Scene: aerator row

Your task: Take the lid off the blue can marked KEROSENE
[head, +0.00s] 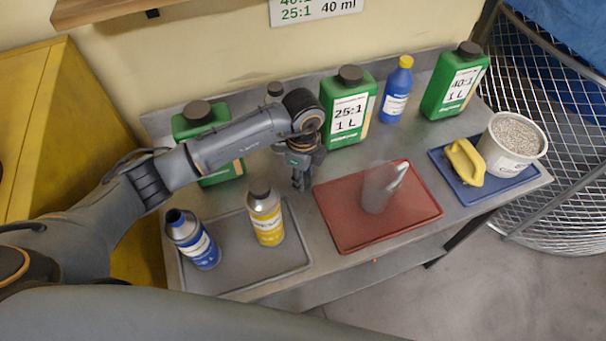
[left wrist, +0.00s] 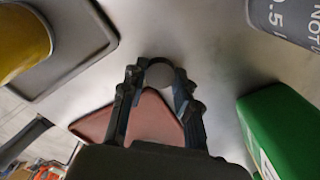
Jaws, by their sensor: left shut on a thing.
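A blue-and-white can (head: 192,240) stands upright at the left end of the grey tray; its print is too small to read. Its top shows a dark open mouth with no lid on it. My left gripper (head: 300,184) is above the bench, between the yellow can and the green canisters, pointing down. In the left wrist view its fingers (left wrist: 158,92) are shut on a small round dark lid (left wrist: 159,75). The lid is hard to make out in the head view. My right gripper is out of view.
A yellow can (head: 266,215) stands on the grey tray (head: 233,284). A red tray (head: 340,235) holds a clear beaker (head: 377,190). Green canisters (head: 348,105) and a blue bottle (head: 396,95) stand behind.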

